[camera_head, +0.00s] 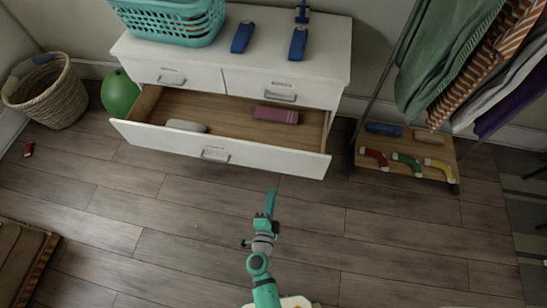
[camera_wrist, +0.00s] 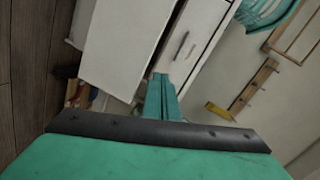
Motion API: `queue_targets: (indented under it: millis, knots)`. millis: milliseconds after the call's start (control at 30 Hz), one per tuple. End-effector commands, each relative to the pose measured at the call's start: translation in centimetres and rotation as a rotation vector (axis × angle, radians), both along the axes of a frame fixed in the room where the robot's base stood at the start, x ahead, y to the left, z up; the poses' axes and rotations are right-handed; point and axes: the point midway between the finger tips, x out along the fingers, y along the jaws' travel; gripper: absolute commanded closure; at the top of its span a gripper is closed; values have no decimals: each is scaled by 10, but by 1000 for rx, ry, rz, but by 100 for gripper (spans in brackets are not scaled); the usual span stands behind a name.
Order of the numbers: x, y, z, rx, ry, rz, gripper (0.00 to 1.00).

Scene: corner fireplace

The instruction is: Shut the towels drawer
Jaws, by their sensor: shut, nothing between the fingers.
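A white dresser (camera_head: 320,65) stands against the back wall. Its wide lower drawer (camera_head: 265,155) is pulled far out, with a metal handle (camera_head: 215,155) on its front. Inside lie a folded mauve towel (camera_head: 276,114) and a light grey roll (camera_head: 186,126). My gripper (camera_head: 271,203) is shut and empty, in front of the drawer and apart from it, right of the handle. In the wrist view, the shut fingers (camera_wrist: 162,95) point toward white drawer fronts, shown tilted. I cannot tell from that view how far the fingers are from them.
The two upper drawers are shut. A teal basket (camera_head: 172,22) and blue items (camera_head: 242,38) sit on the dresser top. A clothes rack with a low shelf (camera_head: 405,155) stands to the right. A green ball (camera_head: 119,94) and wicker basket (camera_head: 48,92) are left. The floor in front is clear.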

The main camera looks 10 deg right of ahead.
Motion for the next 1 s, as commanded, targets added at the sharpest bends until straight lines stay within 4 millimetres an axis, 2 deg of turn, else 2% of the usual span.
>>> queue_targets:
  millis: [33,200,567,1000]
  knots:
    - [20,2,-8,60,-3,-22,100]
    - [60,5,-34,228,7,-88,100]
    - [93,3,-51,314,16,-123,100]
    - [161,-22,-74,312,16,-122,100]
